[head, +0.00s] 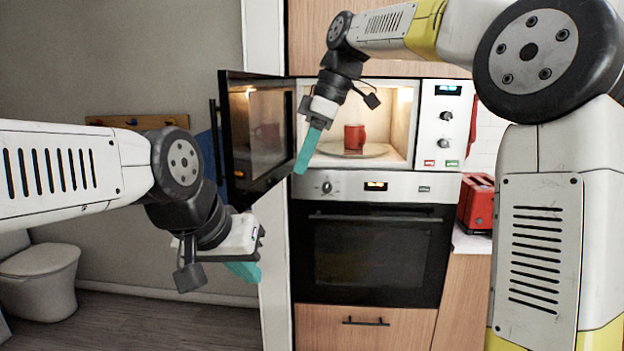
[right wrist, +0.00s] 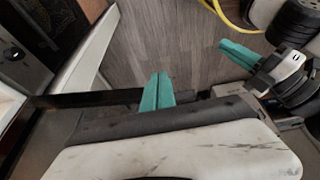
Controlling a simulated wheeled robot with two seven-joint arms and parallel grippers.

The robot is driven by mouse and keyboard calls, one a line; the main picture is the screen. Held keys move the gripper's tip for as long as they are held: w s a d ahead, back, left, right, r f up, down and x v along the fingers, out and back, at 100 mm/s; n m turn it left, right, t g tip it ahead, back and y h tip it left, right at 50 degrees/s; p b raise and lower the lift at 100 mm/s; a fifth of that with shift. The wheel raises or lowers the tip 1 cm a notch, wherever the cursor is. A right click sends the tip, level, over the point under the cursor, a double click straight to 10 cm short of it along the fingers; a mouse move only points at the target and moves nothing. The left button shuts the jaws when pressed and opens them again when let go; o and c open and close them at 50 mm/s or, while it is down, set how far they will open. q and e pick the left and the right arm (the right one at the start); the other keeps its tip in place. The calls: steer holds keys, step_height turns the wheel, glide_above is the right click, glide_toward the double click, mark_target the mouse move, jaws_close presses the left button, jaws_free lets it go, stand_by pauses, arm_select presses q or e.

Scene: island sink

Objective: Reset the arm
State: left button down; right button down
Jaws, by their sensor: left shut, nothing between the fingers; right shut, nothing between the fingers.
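My right gripper (head: 307,150) has teal fingers pressed together and points down in front of the open microwave, close to its door. Its shut fingers also show in the right wrist view (right wrist: 157,92), with nothing between them. My left gripper (head: 246,270) is lower and to the left, shut and empty, in front of the cabinet's left edge; it also shows at the upper right of the right wrist view (right wrist: 238,54). A red mug (head: 354,137) stands on the plate (head: 338,150) inside the lit microwave, apart from both grippers.
The microwave door (head: 258,140) hangs open to the left, just beside my right gripper. An oven (head: 370,250) is below the microwave. A red toaster (head: 476,203) stands on the counter at right. Floor at lower left is clear, with a white toilet (head: 40,270) at the far left.

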steer(key=s+d+f+m+t+h, duration=0.1)
steer(key=s+d+f+m+t, duration=0.2)
steer(key=s+d+f+m, duration=0.4)
steer(key=s+d+f+m+t+h, duration=0.1)
steer(key=s+d+f+m+t, duration=0.2)
steer(key=s+d+f+m, duration=0.4)
steer(key=s+d+m, duration=0.3)
steer(key=d, duration=0.4)
steer(key=shift+s+d+m, duration=0.25)
steer(key=shift+s+m, duration=0.05)
steer(key=shift+s, duration=0.05)
